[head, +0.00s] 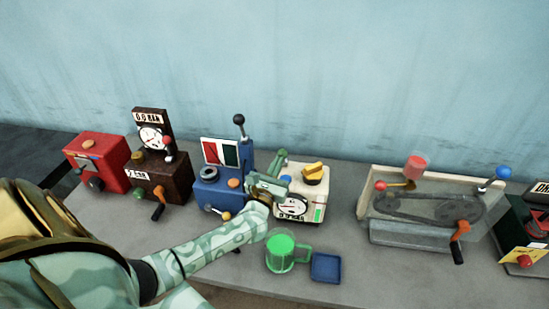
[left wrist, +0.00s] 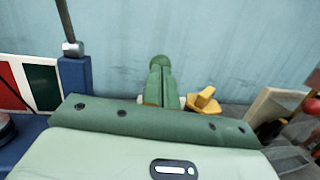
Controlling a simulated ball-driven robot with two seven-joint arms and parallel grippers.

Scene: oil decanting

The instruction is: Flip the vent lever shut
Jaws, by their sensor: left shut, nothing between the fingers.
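A yellow handle (head: 314,171) sits on a dark round base on top of a cream box (head: 318,196); it is the likeliest vent lever, though no label confirms this. The box has a dial and a green strip on its front. My left gripper (head: 279,160) is shut and empty, just left of the yellow handle and over the box's left part, which it partly hides. In the left wrist view the shut fingers (left wrist: 160,82) point at the wall, and the yellow handle (left wrist: 204,99) stands apart to their right. My right gripper is not in view.
A blue machine (head: 222,190) with a tall black-knobbed lever (head: 240,126) stands close left. A green mug (head: 283,251) and blue tray (head: 326,267) are in front. Brown and red boxes stand farther left, a belt machine (head: 425,225) right. Clear table lies between cream box and belt machine.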

